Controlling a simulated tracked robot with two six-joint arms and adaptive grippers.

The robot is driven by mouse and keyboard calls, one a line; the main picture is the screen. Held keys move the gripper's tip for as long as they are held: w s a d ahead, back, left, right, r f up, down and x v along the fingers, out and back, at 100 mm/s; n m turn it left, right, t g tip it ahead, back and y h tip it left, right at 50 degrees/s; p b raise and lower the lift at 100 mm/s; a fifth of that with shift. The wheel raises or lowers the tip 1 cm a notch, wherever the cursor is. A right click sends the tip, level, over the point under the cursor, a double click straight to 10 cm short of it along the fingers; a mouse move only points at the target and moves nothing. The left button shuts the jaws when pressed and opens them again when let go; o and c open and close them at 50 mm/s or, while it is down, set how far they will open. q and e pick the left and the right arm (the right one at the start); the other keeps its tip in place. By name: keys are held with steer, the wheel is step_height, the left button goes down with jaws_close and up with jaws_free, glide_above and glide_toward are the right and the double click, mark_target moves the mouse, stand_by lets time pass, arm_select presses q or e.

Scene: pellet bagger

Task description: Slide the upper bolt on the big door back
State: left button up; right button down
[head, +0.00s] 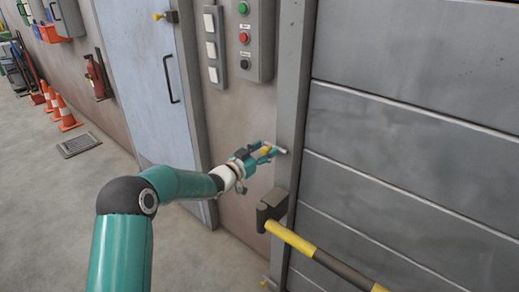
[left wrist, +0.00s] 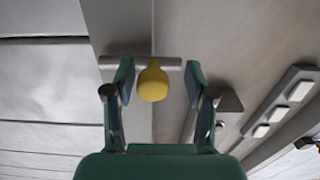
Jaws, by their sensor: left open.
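The upper bolt (head: 281,150) is a short grey bar lying across the post at the left edge of the big grey door (head: 400,150). Its yellow knob (head: 265,151) shows among my left gripper's fingers. My left gripper (head: 267,152) is open at the bolt. In the left wrist view the yellow knob (left wrist: 153,82) stands between the two spread fingers, with a visible gap on each side. The grey bar (left wrist: 172,63) runs crosswise behind it. The knob hides part of the bar. My right gripper is not in view.
A yellow-and-black barrier bar (head: 320,254) sticks out from a dark bracket (head: 271,209) below the gripper. A button box (head: 243,40) and white switches (head: 213,46) are above. Another yellow knob (head: 264,283) sits low by the post. A blue door (head: 145,80) is left.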

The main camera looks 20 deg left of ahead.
arm_select(q)
steer(key=shift+f, duration=0.1)
steer(key=shift+s, duration=0.15)
steer(key=v, duration=1.1)
steer(key=shift+s, duration=0.35)
steer(key=shift+a, duration=0.15)
